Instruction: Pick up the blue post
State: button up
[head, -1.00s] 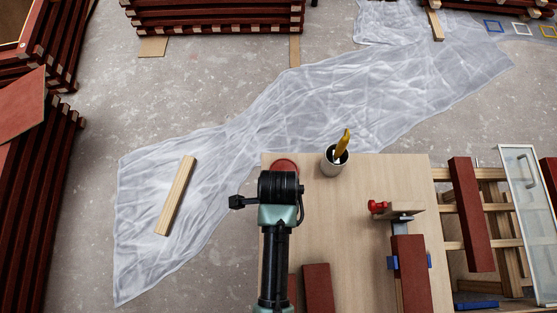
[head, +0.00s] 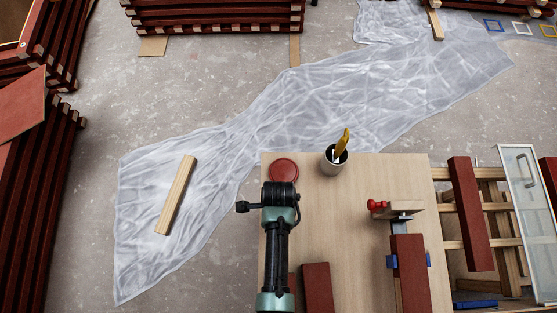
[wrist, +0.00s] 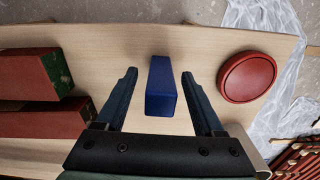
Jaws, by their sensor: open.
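The blue post (wrist: 161,86) shows in the wrist view on the light wooden tabletop (wrist: 110,42). It lies between the two fingers of my gripper (wrist: 163,80), with a gap on each side. My gripper is open and holds nothing. In the head view the post is hidden, and my arm reaches over the left part of the table (head: 350,230).
A round red lid-like disc (wrist: 246,77) lies right of the post; it also shows in the head view (head: 284,171). Red battens (wrist: 35,74) lie to the left. A metal cup (head: 334,160) and a red-handled clamp (head: 377,206) stand on the table.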

jog(key=shift+c, duration=0.2)
grip_shut()
jog(key=shift+r, duration=0.1)
